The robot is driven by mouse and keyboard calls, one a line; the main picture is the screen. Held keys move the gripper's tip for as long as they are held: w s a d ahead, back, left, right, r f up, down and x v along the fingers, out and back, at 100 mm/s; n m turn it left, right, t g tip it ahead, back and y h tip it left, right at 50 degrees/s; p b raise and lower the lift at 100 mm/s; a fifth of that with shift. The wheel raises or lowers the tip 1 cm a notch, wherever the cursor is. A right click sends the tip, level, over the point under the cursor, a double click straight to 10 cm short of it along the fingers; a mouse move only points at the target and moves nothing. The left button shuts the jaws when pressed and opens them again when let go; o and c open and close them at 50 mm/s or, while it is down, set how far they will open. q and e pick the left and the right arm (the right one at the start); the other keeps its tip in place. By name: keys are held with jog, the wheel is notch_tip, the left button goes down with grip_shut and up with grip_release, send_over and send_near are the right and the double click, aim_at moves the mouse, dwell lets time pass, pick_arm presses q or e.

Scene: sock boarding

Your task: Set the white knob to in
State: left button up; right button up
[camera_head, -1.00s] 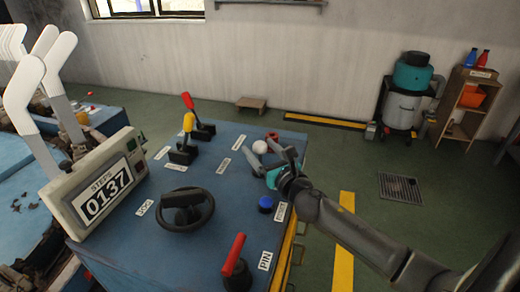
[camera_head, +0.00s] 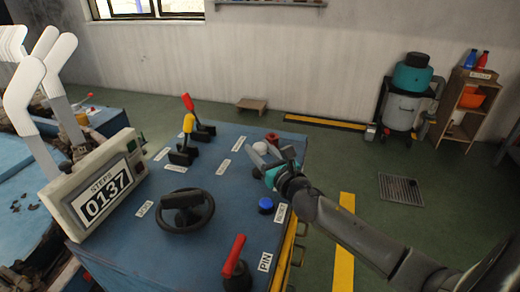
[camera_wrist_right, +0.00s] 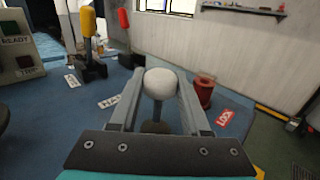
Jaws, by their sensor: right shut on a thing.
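The white knob (camera_wrist_right: 160,84) is a round ball on a dark stem, standing on the blue console top (camera_head: 222,235). In the right wrist view it sits between the two fingers of my right gripper (camera_wrist_right: 158,90), which is shut on it. In the head view the white knob (camera_head: 260,146) shows partly behind the fingers of the right gripper (camera_head: 264,157), near the console's far right corner. My left gripper does not show.
A red knob (camera_wrist_right: 204,92) stands just right of the white one. Yellow (camera_head: 188,124) and red (camera_head: 188,102) levers, a handwheel (camera_head: 180,210), a blue button (camera_head: 265,205) and a red-handled lever (camera_head: 235,255) share the console. A counter box (camera_head: 97,185) reads 0137.

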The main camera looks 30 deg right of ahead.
grip_shut()
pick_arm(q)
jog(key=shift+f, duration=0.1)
pick_arm(e)
jog(key=shift+f, duration=0.1)
dwell(0.6)
jog(key=shift+f+b, duration=1)
jog(key=shift+f, duration=0.25)
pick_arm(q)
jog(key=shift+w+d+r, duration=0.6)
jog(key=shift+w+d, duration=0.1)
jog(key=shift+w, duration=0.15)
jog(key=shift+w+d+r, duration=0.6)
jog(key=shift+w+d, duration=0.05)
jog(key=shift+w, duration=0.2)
pick_arm(e)
jog(key=shift+s+f, duration=0.1)
jog(key=shift+f, duration=0.15)
